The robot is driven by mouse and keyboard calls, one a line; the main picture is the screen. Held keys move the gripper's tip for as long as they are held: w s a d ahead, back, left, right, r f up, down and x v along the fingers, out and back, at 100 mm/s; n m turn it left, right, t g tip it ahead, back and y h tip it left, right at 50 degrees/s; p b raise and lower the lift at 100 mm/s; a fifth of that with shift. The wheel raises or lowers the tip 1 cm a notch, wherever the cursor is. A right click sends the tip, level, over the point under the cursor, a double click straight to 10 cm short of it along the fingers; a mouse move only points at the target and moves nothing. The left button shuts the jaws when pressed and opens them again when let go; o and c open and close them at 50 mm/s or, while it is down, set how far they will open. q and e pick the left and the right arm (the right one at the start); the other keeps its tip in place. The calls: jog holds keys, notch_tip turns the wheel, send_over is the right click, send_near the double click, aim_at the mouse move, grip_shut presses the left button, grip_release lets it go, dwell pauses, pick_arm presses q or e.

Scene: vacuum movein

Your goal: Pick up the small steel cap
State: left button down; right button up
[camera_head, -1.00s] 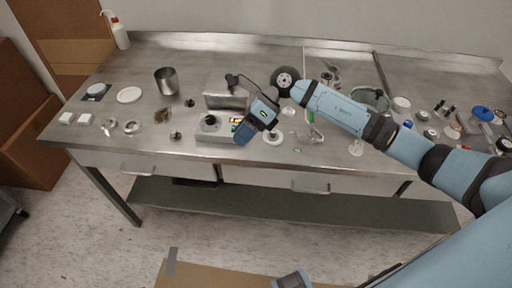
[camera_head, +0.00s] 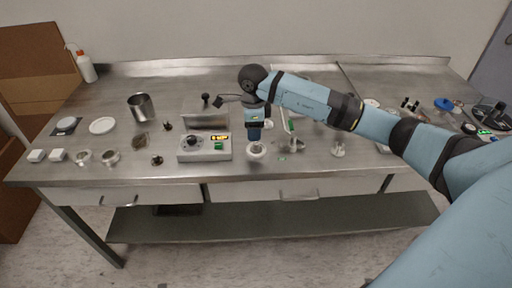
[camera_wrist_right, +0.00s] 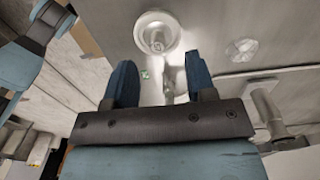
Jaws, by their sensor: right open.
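My right gripper (camera_head: 254,136) points down over the front middle of the steel bench. In the right wrist view its two blue fingers (camera_wrist_right: 160,80) stand apart, with nothing gripped. A pale round flanged piece (camera_head: 257,150) lies just below the fingertips; it also shows in the right wrist view (camera_wrist_right: 155,33), ahead of the fingers. A shiny steel piece (camera_head: 297,146) lies to its right. A small round shiny piece (camera_wrist_right: 242,50) shows at the right in the wrist view. I cannot tell for sure which is the small steel cap. My left gripper is out of view.
A grey control box (camera_head: 204,148) stands close left of the right gripper. A steel block (camera_head: 205,113) is behind it. A flanged part with a stem (camera_head: 338,148) stands to the right. A steel cup (camera_head: 141,107) and small parts lie left.

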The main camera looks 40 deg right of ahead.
aim_at(256, 143)
jog(key=f, duration=0.4)
jog(key=shift+s+d+f, duration=0.2)
jog(key=shift+s+f, duration=0.2)
jog(key=shift+f, duration=0.5)
grip_shut()
